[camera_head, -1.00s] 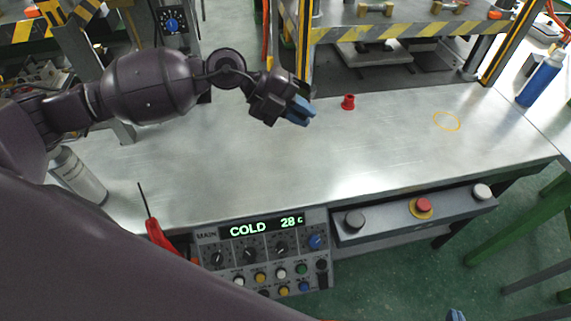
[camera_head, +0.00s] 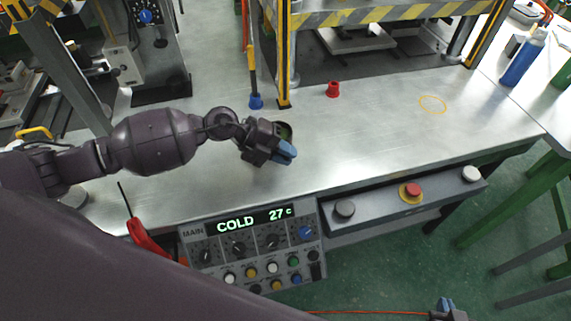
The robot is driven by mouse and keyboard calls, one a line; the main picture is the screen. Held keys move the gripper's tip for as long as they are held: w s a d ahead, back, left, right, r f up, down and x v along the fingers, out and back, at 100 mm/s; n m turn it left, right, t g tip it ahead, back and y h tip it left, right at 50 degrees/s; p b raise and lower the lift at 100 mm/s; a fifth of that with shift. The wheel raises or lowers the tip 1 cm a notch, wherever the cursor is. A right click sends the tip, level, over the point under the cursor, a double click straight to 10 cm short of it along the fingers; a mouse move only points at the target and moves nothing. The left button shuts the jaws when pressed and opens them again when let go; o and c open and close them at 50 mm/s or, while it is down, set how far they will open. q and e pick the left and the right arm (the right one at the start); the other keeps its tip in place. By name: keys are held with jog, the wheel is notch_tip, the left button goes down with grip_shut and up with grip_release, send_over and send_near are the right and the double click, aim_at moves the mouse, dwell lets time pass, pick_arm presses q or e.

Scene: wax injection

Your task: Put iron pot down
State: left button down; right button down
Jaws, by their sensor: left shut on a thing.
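My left gripper (camera_head: 285,152), with blue fingertips, is over the middle of the metal table (camera_head: 390,140), left of the small red piece. A small dark round vessel with an olive inside, seemingly the iron pot (camera_head: 285,130), shows just behind its fingers. The gripper is shut on it and hides most of it. I cannot tell whether the pot touches the table. My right gripper (camera_head: 446,304) shows at the bottom edge, low and in front of the table; its finger opening is unclear.
A red piece (camera_head: 333,89) stands near the press frame. A yellow ring mark (camera_head: 433,104) lies on the clear right part of the table. A blue-footed tool (camera_head: 255,101) stands by the yellow post. A control panel (camera_head: 255,250) reading COLD 27 and a button box (camera_head: 400,200) line the front.

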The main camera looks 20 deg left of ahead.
aim_at(285, 174)
pick_arm(q)
jog(key=shift+f+b, duration=0.45)
jog(key=shift+f, duration=1.75)
jog(key=c, duration=1.4)
grip_release()
jog(key=shift+c, duration=0.2)
jog(key=shift+a+r, duration=0.2)
jog(key=v, duration=1.1)
jog(key=shift+a+r, duration=0.2)
jog(key=shift+a, duration=0.05)
jog(key=shift+s, duration=0.15)
jog(key=shift+s, duration=0.1)
